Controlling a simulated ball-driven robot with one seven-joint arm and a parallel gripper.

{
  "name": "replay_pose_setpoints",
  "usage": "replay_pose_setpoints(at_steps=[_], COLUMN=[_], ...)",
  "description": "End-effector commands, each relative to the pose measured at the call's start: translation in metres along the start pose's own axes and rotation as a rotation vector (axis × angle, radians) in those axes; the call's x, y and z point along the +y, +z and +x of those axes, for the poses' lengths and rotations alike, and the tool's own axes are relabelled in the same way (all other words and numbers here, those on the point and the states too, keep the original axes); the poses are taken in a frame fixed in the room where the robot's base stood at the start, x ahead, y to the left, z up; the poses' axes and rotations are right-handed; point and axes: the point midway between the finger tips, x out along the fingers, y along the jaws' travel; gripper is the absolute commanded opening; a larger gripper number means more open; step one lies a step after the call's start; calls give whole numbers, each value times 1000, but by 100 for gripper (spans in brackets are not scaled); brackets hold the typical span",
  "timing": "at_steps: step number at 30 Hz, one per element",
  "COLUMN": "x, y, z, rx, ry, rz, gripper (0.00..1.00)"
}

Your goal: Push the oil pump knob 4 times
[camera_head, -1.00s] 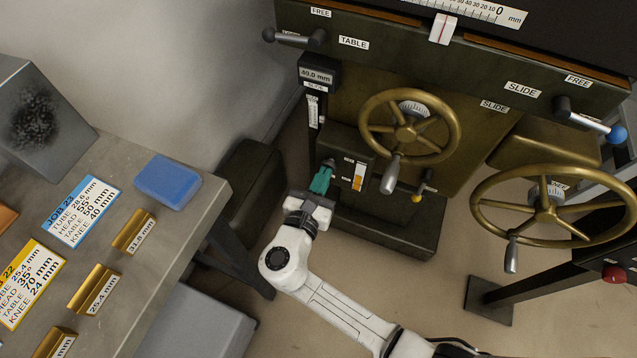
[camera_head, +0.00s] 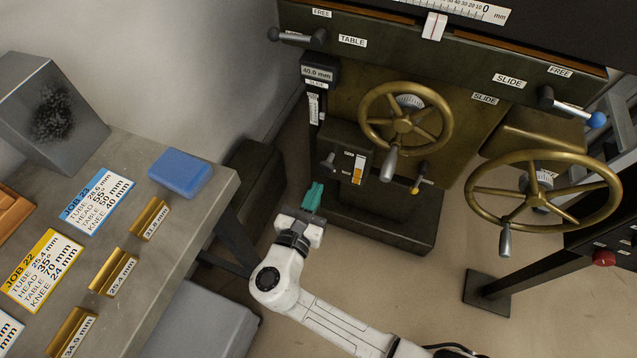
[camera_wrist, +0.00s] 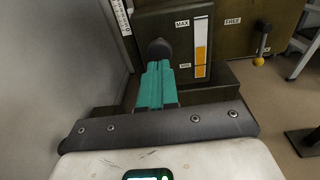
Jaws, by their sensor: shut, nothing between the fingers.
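The oil pump knob (camera_head: 328,161) is a small grey knob on the left of the dark box under the machine's table. In the wrist view the knob (camera_wrist: 159,48) shows as a dark round end just beyond the fingertips. My gripper (camera_head: 316,186) has green fingers, shut together with nothing between them. In the head view it is below and left of the knob, with a visible gap. In the wrist view the fingers (camera_wrist: 157,70) point at the knob. A gauge (camera_head: 358,168) with an orange level, marked MAX and MIN, is right of the knob.
A brass handwheel (camera_head: 406,118) with a grey handle is right of and above the knob. A yellow-tipped lever (camera_head: 414,189) is lower right. A bench (camera_head: 222,188) with cards and brass blocks stands at the left. Floor is clear below the machine.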

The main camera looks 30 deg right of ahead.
Motion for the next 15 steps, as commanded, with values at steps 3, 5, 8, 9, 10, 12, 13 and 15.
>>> replay_pose_setpoints(at_steps=[3,5,8,9,10,12,13,15], x=[1,1,1,1,1,1,1,1], y=[0,0,0,0,0,0,0,0], z=[-19,-28,-45,-51,-55,-62,-65,-69], rx=[1,1,1,1,0,0,0,1], ry=[5,6,5,6,5,5,4,4], rz=[-1,-1,-1,-1,-1,-1,-1,-1], gripper=[0,0,0,0,0,0,0,0])
